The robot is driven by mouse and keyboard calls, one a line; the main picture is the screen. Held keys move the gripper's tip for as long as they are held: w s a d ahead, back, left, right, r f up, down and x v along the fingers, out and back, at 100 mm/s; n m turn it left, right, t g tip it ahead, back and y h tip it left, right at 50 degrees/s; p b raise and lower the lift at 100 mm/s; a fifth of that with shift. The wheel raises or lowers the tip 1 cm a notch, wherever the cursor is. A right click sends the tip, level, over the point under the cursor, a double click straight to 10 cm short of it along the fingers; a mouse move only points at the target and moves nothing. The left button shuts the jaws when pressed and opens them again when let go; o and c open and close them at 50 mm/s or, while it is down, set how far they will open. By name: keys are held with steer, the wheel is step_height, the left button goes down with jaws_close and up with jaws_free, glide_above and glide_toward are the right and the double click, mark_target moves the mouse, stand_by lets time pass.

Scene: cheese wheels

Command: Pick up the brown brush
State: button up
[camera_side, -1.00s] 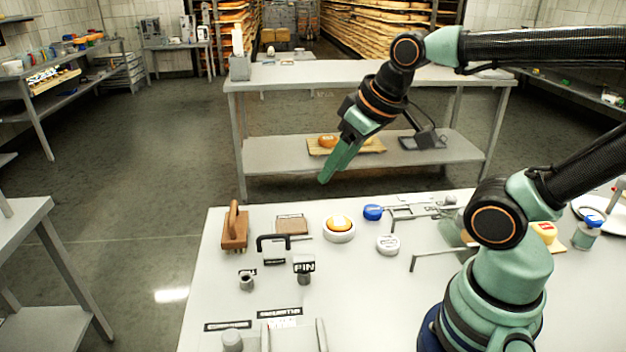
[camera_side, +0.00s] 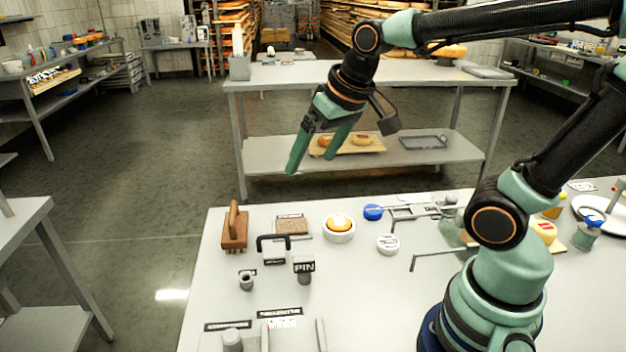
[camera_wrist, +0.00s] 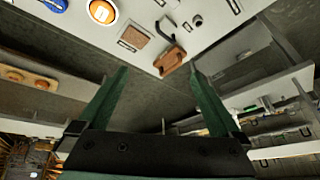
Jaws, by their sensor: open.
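The brown brush (camera_side: 235,232) stands at the far left corner of the white work table, with its handle upright. In the wrist view the brush (camera_wrist: 171,60) shows at the table edge, between and beyond the fingertips, nearer the right finger. My gripper (camera_side: 313,170) is open and empty. In the side view it hangs in the air above and to the right of the brush, well apart from it. The two green fingers of my gripper (camera_wrist: 160,72) are spread wide in the wrist view.
Near the brush are a flat brown square (camera_side: 292,224), a black-handled piece (camera_side: 272,247), a PIN label (camera_side: 303,267) and a small metal cup (camera_side: 246,282). A white bowl with an orange wheel (camera_side: 339,228) stands to the right. A grey shelf table (camera_side: 262,148) stands behind.

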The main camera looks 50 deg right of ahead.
steer(key=w+a+f+m+g, duration=0.15)
steer(key=w+f+m, duration=0.25)
steer(key=w, duration=0.7)
steer(key=m, duration=0.3)
glide_toward(235, 215)
steer(key=f, duration=0.1)
steer(key=shift+g, duration=0.35)
steer(key=x, duration=0.7)
steer(key=shift+w, duration=0.45)
steer(key=shift+x, duration=2.7)
steer(key=shift+d, duration=0.15)
steer(key=c, duration=1.5)
steer(key=shift+r, duration=0.1)
step_height(235, 215, up, 20)
steer(key=shift+f, duration=0.1)
